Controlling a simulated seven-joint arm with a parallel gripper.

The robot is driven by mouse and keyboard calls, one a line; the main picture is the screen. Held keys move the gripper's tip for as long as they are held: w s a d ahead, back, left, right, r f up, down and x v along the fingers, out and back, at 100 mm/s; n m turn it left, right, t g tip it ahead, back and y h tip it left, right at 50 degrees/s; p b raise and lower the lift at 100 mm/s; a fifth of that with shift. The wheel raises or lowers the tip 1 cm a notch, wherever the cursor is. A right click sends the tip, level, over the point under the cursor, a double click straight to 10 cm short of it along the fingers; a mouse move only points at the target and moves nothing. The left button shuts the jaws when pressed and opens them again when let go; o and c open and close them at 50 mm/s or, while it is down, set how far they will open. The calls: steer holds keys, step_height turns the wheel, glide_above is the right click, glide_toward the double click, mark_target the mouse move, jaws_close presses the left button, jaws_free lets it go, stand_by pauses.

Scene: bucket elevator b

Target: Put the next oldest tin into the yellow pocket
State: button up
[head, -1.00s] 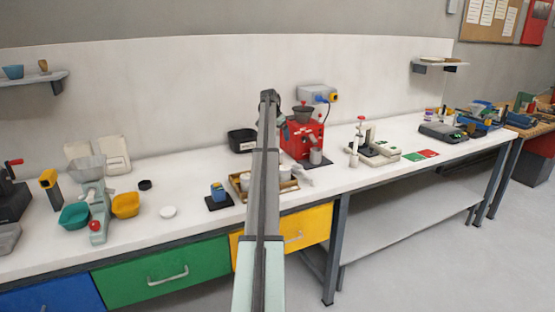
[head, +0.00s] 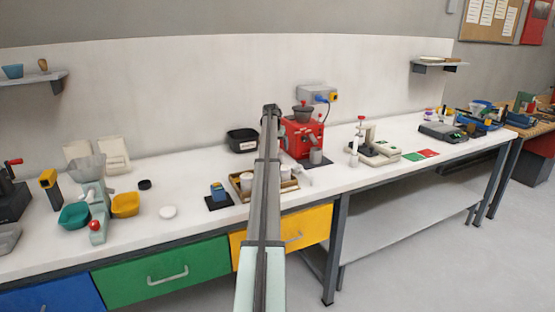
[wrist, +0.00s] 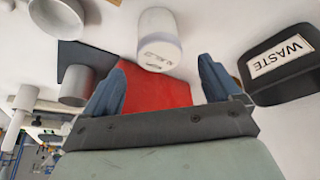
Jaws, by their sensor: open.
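My gripper (wrist: 160,90) is open in the wrist view, its two blue fingers apart with nothing between their tips. A white tin (wrist: 158,40) with dark, unreadable marking on its end shows just beyond the fingers. In the head view several pale tins (head: 247,182) stand in a wooden tray (head: 240,197), partly hidden behind my arm; their dates cannot be read. My gripper is not clearly visible there. A yellow pocket-like cup (head: 125,205) sits at the right side of a pale machine with a hopper (head: 91,190); a teal cup (head: 74,216) is at its left.
A red machine (head: 302,138) stands behind the tray and fills part of the wrist view (wrist: 155,90). A black bin (head: 242,140), marked WASTE in the wrist view (wrist: 285,65), is beside it.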

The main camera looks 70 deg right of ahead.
steer(key=shift+a+x, duration=0.2)
steer(key=shift+x, duration=1.4)
steer(key=shift+a+x, duration=0.25)
steer(key=shift+x, duration=1.35)
steer(key=shift+f, duration=0.2)
steer(key=c, duration=1.3)
steer(key=shift+r, duration=0.1)
steer(key=shift+r, duration=0.1)
